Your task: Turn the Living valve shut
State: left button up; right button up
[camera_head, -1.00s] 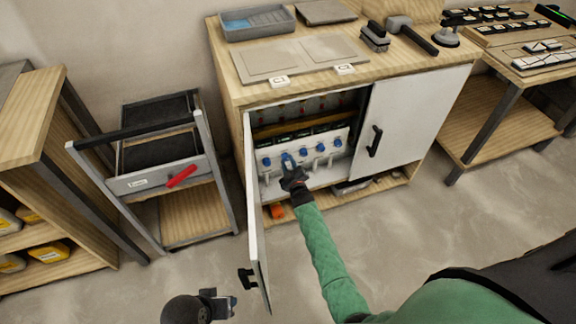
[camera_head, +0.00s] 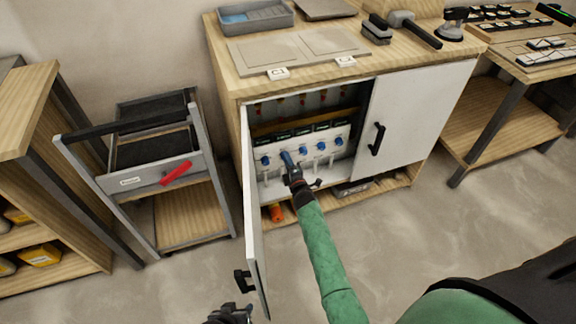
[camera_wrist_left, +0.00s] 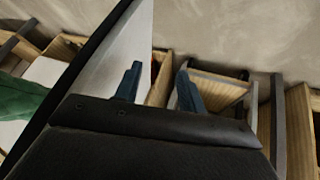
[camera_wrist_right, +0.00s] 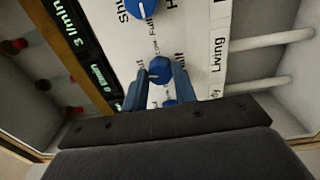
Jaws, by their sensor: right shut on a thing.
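A row of blue valve knobs sits on a white panel (camera_head: 322,158) inside the open cabinet. My right gripper (camera_head: 287,158) reaches in and is shut on the second knob from the left. In the right wrist view, my right gripper's blue fingers stand either side of this blue knob (camera_wrist_right: 160,70), with a label reading "Living" (camera_wrist_right: 216,58) beside its row. The fingers and hand partly hide the knob in the head view. My left gripper (camera_head: 232,312) is low at the bottom edge of the head view; its fingers are apart and empty in the left wrist view (camera_wrist_left: 158,88).
The cabinet's open left door (camera_head: 254,215) stands close to the left of my right arm. The right door (camera_head: 420,110) is closed. The floor in front is clear.

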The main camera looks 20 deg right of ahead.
pick_arm(q)
notch_tip(320, 180, down, 7)
jog(key=b, duration=0.1)
jog(key=shift+s+r+t, duration=0.15)
jog(key=shift+r+t, duration=0.05)
jog(key=shift+t, duration=0.1)
pick_arm(e)
jog(key=shift+n, duration=1.2)
jog(key=o, duration=1)
jog(key=shift+c, duration=0.2)
jog(key=shift+s, duration=0.1)
pick_arm(q)
notch_tip(320, 180, down, 2)
jog(key=shift+s+f+b, duration=0.15)
jog(key=shift+b, duration=0.2)
pick_arm(e)
jog(key=s, duration=0.7)
jog(key=shift+s+d+f, duration=0.15)
jog(key=shift+s, duration=0.15)
